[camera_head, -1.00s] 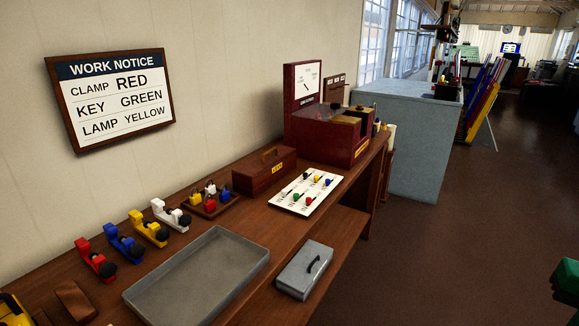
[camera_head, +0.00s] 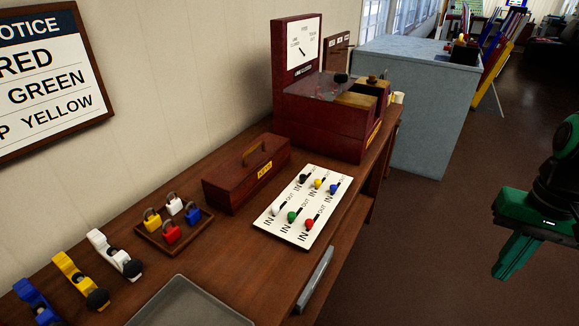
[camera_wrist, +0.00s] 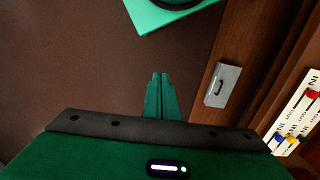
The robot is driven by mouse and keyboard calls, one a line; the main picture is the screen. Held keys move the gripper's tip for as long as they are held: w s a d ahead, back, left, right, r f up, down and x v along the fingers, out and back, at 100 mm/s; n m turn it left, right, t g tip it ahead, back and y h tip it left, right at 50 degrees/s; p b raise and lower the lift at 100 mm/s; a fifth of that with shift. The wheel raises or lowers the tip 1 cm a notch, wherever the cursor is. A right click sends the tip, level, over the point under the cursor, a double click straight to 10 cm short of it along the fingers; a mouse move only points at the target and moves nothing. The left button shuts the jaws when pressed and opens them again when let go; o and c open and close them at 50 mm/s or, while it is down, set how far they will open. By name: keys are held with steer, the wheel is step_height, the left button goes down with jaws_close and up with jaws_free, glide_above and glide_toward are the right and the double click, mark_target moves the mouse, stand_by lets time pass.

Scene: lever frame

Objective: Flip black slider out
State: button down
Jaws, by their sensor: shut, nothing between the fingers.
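The white slider board (camera_head: 262,222) lies on the wooden bench, with IN and OUT labels by each slot. The black slider (camera_head: 302,179) is at the board's far left corner, its knob at the IN end of its slot. Yellow (camera_head: 318,184), blue (camera_head: 334,189), white (camera_head: 277,211), green (camera_head: 292,217) and red (camera_head: 309,224) sliders share the board. My gripper (camera_head: 503,272) hangs over the floor, right of the bench and well away from the board. In the wrist view its fingers (camera_wrist: 160,80) are together and empty.
A wooden box (camera_head: 247,175) stands left of the board. A dark red cabinet (camera_head: 322,125) stands behind it. A padlock tray (camera_head: 160,239) and clamps (camera_head: 115,257) lie nearer. A grey case (camera_wrist: 222,85) sits below the bench top. The floor beside the bench is clear.

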steer(key=shift+w, duration=0.5)
steer(key=w+a+r+n+t+h, duration=0.1)
steer(key=w+a+n+t+h, duration=0.15)
steer(key=w+a, duration=0.55)
steer(key=w+a+r+n+t+h, duration=0.1)
steer(key=w+a+n, duration=0.3)
steer(key=w, duration=0.8)
steer(key=w+a+n+t+y, duration=0.1)
steer(key=w+a+n+t, duration=0.1)
steer(key=a, duration=1.1)
steer(key=w+a+n+t, duration=0.2)
steer(key=w+a+n, duration=0.2)
steer(key=a, duration=1)
steer(key=shift+w+a+y, duration=0.15)
steer(key=shift+a+y, duration=0.15)
steer(key=shift+y, duration=0.05)
steer(key=shift+f, duration=0.15)
